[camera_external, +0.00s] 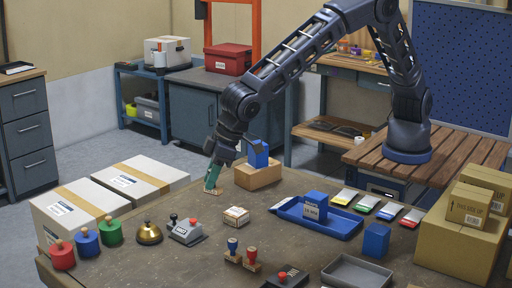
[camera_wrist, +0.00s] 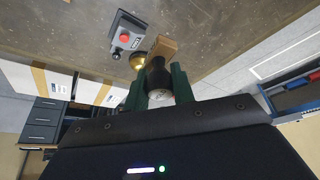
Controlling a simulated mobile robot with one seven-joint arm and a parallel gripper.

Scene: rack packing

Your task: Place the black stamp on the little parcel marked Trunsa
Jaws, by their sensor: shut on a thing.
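My gripper (camera_external: 213,178) points down over the left back part of the workbench. In the wrist view its green fingers (camera_wrist: 159,90) are shut on the black stamp (camera_wrist: 158,75), which has a dark handle and a wooden block (camera_wrist: 163,47). The block also shows below the fingers in the external view (camera_external: 212,192); I cannot tell whether it touches the bench. A little parcel (camera_external: 236,216) with a white label lies on the bench, right and in front of my gripper. Its lettering is too small to read.
A brass bell (camera_external: 149,233) and a grey device (camera_external: 186,230) stand in front of my gripper. A blue stamp (camera_external: 232,248) and a red stamp (camera_external: 252,259) stand nearer the front. A brown box (camera_external: 258,176) is close on the right. A blue tray (camera_external: 340,226) lies farther right.

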